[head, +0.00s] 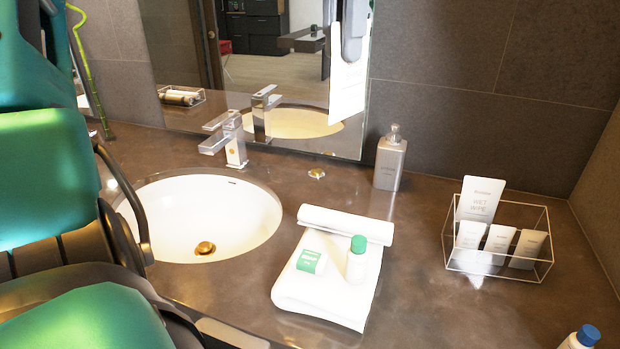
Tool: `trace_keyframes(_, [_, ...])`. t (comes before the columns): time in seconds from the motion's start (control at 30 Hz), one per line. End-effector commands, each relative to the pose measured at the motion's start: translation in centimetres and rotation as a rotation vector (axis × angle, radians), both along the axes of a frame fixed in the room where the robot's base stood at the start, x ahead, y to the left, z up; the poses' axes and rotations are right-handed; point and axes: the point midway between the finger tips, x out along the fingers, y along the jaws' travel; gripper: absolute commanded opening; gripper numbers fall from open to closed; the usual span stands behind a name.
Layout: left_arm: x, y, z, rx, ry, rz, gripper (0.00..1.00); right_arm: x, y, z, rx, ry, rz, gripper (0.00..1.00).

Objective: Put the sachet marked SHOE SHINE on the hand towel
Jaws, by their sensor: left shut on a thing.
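The hand towel (325,300) is white and lies folded on the counter, right of the sink, with a rolled part at its back. My left arm fills the left side of the view. My right gripper is not in view.
A green-and-white packet (311,262) and a green-capped bottle (357,262) occupy the towel's middle; its front part is bare. A soap dispenser (390,162), faucet (235,145) and sink (225,215) stand behind and left.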

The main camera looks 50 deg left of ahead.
Motion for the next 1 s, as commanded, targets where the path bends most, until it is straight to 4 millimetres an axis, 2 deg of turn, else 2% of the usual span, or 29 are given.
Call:
trace_keyframes(0.07, [-0.1,0.1,-0.6,-0.001,0.003,0.006,0.00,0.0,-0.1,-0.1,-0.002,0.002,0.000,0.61])
trace_keyframes(0.17, [-0.1,0.0,-2.6,-0.002,0.005,0.006,0.00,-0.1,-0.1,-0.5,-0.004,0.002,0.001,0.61])
trace_keyframes(0.5, [-0.2,0.0,-11.7,-0.003,0.006,0.004,0.00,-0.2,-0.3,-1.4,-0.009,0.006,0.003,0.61])
trace_keyframes(0.6, [-0.1,0.0,-13.7,-0.002,0.006,0.005,0.00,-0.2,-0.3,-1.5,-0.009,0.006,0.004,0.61])
trace_keyframes(0.7, [-0.1,0.0,-14.9,-0.001,0.003,0.005,0.00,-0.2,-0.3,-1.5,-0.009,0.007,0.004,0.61])
trace_keyframes(0.87, [-0.1,0.0,-15.9,0.000,0.002,0.007,0.00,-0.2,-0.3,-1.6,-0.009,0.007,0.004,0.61])
trace_keyframes(1.0, [-0.1,0.0,-17.7,-0.002,0.005,0.005,0.00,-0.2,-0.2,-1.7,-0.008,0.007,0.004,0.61])
